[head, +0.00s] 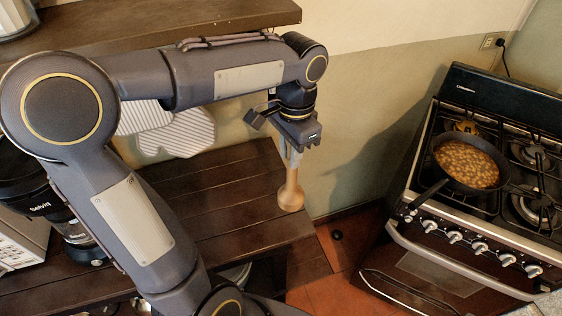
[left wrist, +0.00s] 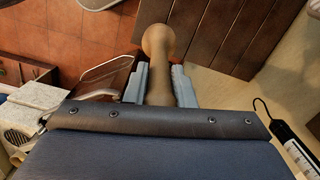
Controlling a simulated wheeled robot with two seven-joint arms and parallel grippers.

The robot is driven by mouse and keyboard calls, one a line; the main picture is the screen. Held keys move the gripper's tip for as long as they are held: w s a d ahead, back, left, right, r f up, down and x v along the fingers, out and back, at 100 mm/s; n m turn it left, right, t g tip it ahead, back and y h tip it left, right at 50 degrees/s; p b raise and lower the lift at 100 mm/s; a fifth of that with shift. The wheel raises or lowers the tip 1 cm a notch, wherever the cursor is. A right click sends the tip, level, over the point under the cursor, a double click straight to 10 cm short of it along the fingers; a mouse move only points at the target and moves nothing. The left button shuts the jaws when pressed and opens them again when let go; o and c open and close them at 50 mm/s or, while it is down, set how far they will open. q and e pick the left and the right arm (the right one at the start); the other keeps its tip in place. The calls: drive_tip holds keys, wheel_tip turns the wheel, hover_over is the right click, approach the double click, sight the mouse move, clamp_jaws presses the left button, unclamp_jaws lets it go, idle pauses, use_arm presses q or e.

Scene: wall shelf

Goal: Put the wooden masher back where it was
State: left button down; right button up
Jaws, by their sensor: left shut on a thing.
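The wooden masher (head: 290,192) hangs upright with its round head down, near the right end of the dark slatted wooden shelf. It also shows in the left wrist view (left wrist: 158,45), with its head away from the gripper. My left gripper (head: 290,158) is shut on the masher's handle, with a finger on each side in the left wrist view (left wrist: 158,88). I cannot tell whether the masher's head touches the slatted shelf (head: 225,200) or is just above it. My right gripper is not in view.
An upper shelf (head: 170,22) runs above my left arm. Striped mitts (head: 180,132) hang on the wall behind it. A coffee maker (head: 60,215) stands at the left. A stove (head: 450,215) with a filled pan (head: 470,163) is at the right. Slats near the masher are clear.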

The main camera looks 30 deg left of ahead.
sight(290, 196)
use_arm(q)
drive_tip(key=w+a+f, duration=0.1)
drive_tip(key=a+f, duration=0.2)
drive_tip(key=f, duration=0.4)
drive_tip(key=shift+w+a+f+p, duration=0.2)
drive_tip(key=shift+w+f+p, duration=0.1)
drive_tip(key=shift+w+p, duration=0.05)
drive_tip(key=shift+f, duration=0.2)
drive_tip(key=c, duration=1.2)
unclamp_jaws()
drive_tip(key=shift+c, duration=0.2)
drive_tip(key=shift+r, duration=0.1)
